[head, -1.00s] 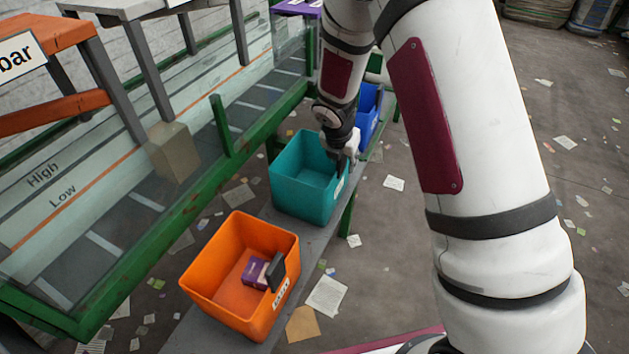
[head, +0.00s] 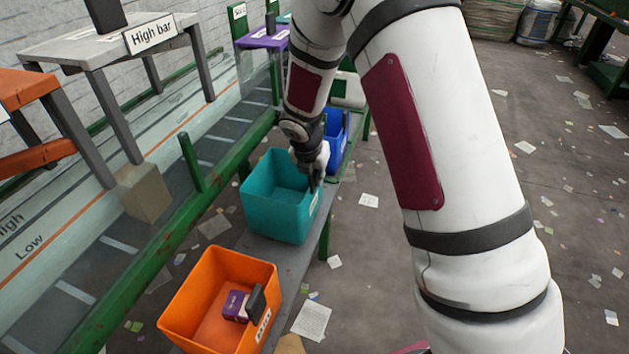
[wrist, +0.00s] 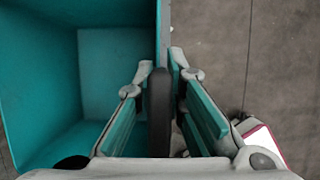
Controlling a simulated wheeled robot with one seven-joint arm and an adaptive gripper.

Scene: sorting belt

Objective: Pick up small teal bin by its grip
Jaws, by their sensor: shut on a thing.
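The small teal bin (head: 276,217) stands on the grey bench, between the orange bin and the blue bin. Its inside looks empty in the head view. In the wrist view the bin (wrist: 60,130) fills the left side. My gripper (head: 315,184) is at the bin's right rim, pointing down. In the wrist view my gripper (wrist: 160,85) has its two fingers on either side of a dark upright grip (wrist: 159,110) at the bin's wall, shut on it. The head view does not show the fingertips clearly.
An orange bin (head: 180,304) holding a purple box (head: 236,305) and a dark item stands nearer on the bench (head: 272,262). A blue bin (head: 335,152) is behind. The green-framed belt (head: 130,280) with a tan box (head: 144,193) runs along the left. Scraps litter the floor.

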